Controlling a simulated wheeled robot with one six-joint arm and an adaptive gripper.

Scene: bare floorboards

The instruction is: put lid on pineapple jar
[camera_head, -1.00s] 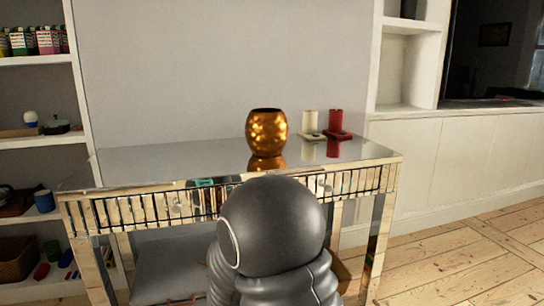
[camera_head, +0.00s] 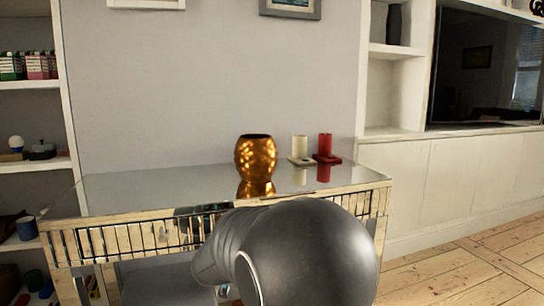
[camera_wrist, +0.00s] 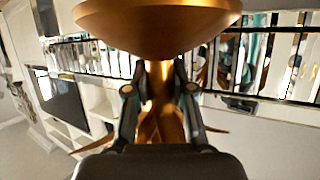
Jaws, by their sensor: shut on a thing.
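The pineapple jar (camera_head: 256,159) is a gold, dimpled pot standing upright on the mirrored table (camera_head: 150,186); its dark open mouth shows at the top. The gold lid (camera_wrist: 158,28) fills the top of the wrist view, with its round, bowl-like part uppermost in the picture and its leafy crown below. My gripper (camera_wrist: 160,90) is shut on the stem of the crown, one finger on each side. In the head view my gripper and the lid are hidden behind my dark arm, which is in front of the table.
A white candle holder (camera_head: 300,148) and a red one (camera_head: 326,147) stand right of the jar. The tabletop left of the jar is clear. Shelves (camera_head: 38,165) stand at the left; a white cabinet (camera_head: 440,180) and dark screen (camera_head: 490,70) are at the right.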

